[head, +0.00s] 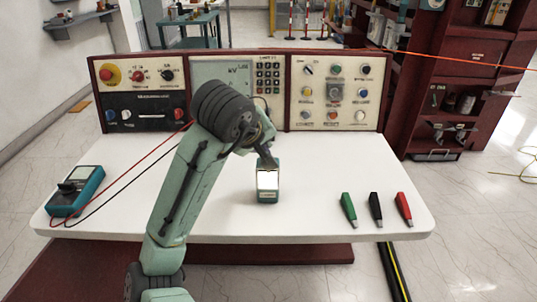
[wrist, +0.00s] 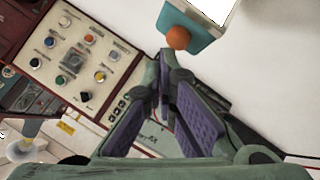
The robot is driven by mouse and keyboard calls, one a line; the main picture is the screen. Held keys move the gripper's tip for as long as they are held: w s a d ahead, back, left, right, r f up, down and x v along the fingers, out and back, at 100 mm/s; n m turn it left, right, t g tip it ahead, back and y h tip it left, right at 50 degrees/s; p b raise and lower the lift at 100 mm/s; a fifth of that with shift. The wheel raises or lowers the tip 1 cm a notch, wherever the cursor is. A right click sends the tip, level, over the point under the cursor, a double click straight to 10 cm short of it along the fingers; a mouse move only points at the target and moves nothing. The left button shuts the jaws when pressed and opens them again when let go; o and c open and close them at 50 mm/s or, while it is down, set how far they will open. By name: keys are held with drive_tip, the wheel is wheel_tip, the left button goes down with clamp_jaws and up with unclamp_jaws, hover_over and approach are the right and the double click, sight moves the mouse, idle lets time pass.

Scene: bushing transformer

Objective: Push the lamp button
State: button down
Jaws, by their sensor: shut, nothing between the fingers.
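The lamp is a small teal box with a bright white panel and stands on the white table in the head view (head: 267,181). In the wrist view the lamp (wrist: 192,22) is at the top, cut off by the frame edge. Its round orange button (wrist: 178,38) faces my fingertips. My gripper (wrist: 166,62) is shut and empty, its tips just short of the button in the picture; I cannot tell if they touch. In the head view my gripper (head: 266,160) is just behind the lamp, and the button is hidden.
A control panel (head: 335,93) with knobs and buttons stands along the table's back. A teal multimeter (head: 76,190) lies at the left with red and black leads. Green, black and red probes (head: 376,209) lie at the right. The table (head: 310,215) is clear around the lamp.

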drive_tip(key=shift+r+p, duration=2.8)
drive_tip(key=shift+r, duration=0.15)
drive_tip(key=shift+f, duration=0.1)
